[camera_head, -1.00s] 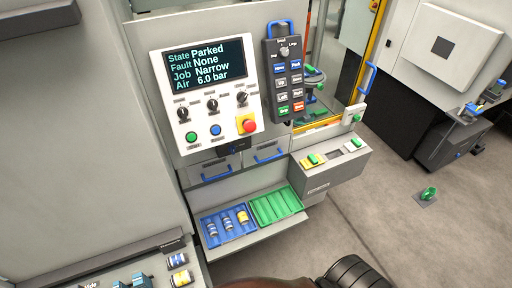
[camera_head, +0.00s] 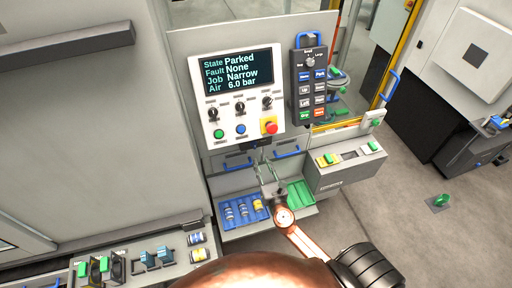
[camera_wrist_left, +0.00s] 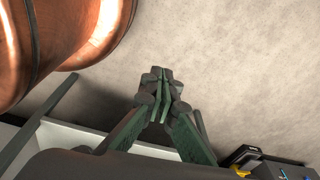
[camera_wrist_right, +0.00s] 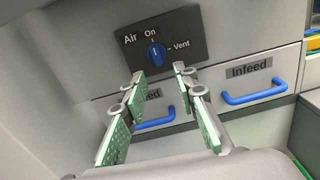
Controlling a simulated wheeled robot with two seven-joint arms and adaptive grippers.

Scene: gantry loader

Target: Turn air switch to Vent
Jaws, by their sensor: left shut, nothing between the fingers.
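The air switch is a blue knob (camera_wrist_right: 156,55) on a dark plate with the labels Air, On and Vent. Its pointer stands upright, towards On. In the head view its dark plate (camera_head: 255,144) is small, below the control panel. My right gripper (camera_wrist_right: 159,76) is open and empty, its two fingers apart just below and in front of the knob, not touching it. The right gripper also shows in the head view (camera_head: 265,169), in front of the drawers. My left gripper (camera_wrist_left: 160,75) is shut and empty above the floor, out of the head view.
Drawers with blue handles (camera_wrist_right: 255,94) lie below the switch. A blue tray (camera_head: 224,222) and a green tray (camera_head: 305,192) stand beneath.

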